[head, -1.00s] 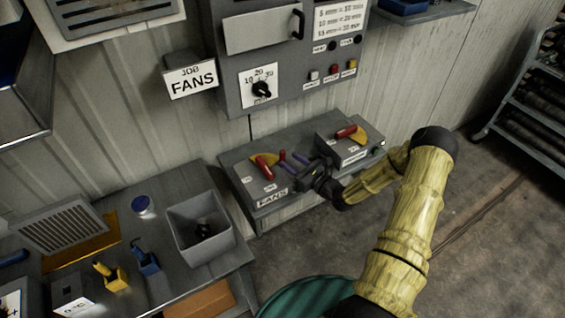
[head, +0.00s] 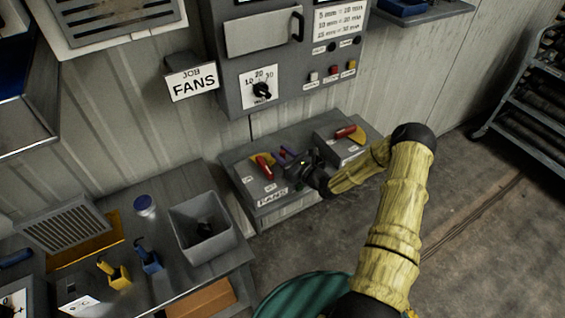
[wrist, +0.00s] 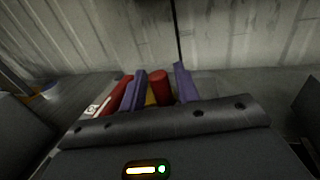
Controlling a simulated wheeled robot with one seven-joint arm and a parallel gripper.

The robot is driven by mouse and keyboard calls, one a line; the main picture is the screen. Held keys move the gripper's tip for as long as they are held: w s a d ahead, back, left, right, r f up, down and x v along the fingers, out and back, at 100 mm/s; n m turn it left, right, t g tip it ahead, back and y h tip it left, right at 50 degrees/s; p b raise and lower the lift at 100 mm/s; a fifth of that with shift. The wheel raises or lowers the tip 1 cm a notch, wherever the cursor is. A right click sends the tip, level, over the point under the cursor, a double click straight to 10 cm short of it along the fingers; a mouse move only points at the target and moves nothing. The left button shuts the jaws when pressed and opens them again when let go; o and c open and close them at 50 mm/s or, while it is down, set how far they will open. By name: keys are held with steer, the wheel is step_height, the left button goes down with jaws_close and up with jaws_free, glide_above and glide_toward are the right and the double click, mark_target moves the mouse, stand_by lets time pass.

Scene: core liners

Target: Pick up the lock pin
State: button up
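My gripper (head: 288,156) reaches over the grey box marked FANS, close behind its left red lever (head: 264,167). In the wrist view its two purple fingers (wrist: 159,88) stand apart. A short red cylinder (wrist: 159,86) shows between them, nearer the left finger, with a gap to the right finger; it looks like the lock pin, but I cannot be sure. In the head view a small red bit (head: 282,154) shows by the fingertips, mostly hidden.
A second red lever (head: 346,132) on a yellow plate stands on the right part of the FANS box (head: 272,197). A wall panel (head: 290,85) hangs above. A grey open bin (head: 181,218) with something dark inside stands on the bench at left, beside blue and yellow holders.

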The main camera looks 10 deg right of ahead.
jaws_close()
steer(key=shift+r, duration=0.15)
step_height(320, 180, up, 10)
steer(key=shift+f+b, duration=0.1)
steer(key=shift+b, duration=0.7)
